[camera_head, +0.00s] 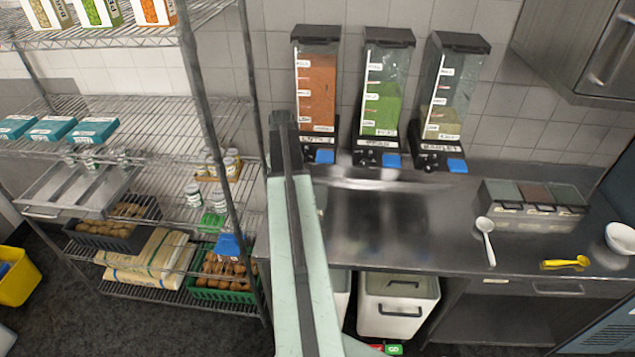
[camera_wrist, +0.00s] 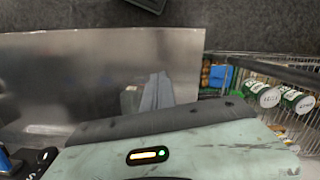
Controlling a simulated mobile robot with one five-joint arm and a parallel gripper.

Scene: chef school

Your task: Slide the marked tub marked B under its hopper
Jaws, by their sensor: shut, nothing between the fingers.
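No tub with a readable B is visible. A white bin (camera_head: 398,305) with a dark handle stands under the steel counter, and a second pale bin beside it is mostly hidden by my arm. Three hoppers stand on the counter against the wall: one with orange-red contents (camera_head: 317,88), one with green contents (camera_head: 382,100), and one with beige contents (camera_head: 443,115). Each has a blue part at its base. Their small labels are too blurred to read for certain. My arm rises in front of the counter; my gripper's fingers do not show in either view.
The counter (camera_head: 365,225) is bare below the hoppers. A loaded wire rack (camera_head: 140,105) stands left. Small red and green labels (camera_head: 386,349) show below.

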